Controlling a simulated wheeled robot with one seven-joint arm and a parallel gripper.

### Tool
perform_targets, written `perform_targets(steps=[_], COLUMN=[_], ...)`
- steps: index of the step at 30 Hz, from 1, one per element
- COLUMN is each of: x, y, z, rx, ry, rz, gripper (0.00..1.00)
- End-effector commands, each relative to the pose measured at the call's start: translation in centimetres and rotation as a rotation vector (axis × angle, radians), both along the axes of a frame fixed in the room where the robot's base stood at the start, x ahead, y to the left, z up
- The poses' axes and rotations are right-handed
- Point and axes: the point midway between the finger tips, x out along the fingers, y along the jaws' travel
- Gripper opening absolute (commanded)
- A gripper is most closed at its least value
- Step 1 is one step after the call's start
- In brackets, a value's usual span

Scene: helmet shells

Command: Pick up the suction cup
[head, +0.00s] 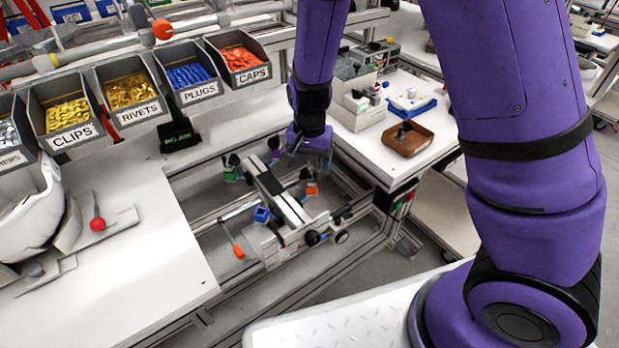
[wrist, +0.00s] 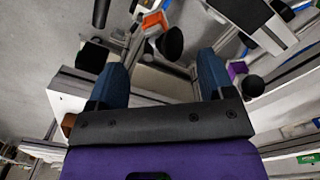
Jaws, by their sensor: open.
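Several black suction cups sit on a metal fixture (head: 285,208) with coloured blocks; I cannot tell which one the task means. One suction cup (wrist: 170,42) is beside an orange block (wrist: 153,22), ahead of and roughly between my fingers in the wrist view; it also shows in the head view (head: 305,173). Another suction cup (wrist: 252,86) is by a purple block (wrist: 236,69), outside the right finger. My gripper (wrist: 163,64) is open and empty, pointing down at the fixture's far end. In the head view my gripper (head: 308,160) partly hides what is behind it.
Labelled bins, including the clips bin (head: 68,110), line the back. A side table at right holds a brown tray (head: 420,140) and a blue tray (head: 420,108). A white worktop (head: 150,250) is at left. Frame rails (head: 225,210) surround the fixture.

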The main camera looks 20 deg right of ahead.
Motion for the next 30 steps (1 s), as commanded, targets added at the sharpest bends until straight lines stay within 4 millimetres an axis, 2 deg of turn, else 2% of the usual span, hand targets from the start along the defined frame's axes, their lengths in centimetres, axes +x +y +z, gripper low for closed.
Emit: perform_targets(steps=[3,9,18,19,25,30], x=[0.0,0.0,0.0,0.0,0.0,0.0], y=[0.1,0.2,0.2,0.2,0.2,0.2], z=[-1.8,-4.0,-4.5,-4.5,-4.5,-4.5], rx=[-0.002,-0.001,0.001,0.001,0.0,0.0], ry=[0.005,0.003,0.001,0.001,0.001,0.001], rz=[-0.001,-0.001,0.001,0.001,0.001,0.0], gripper=[0.75,0.75,0.75,0.73,0.27,0.26])
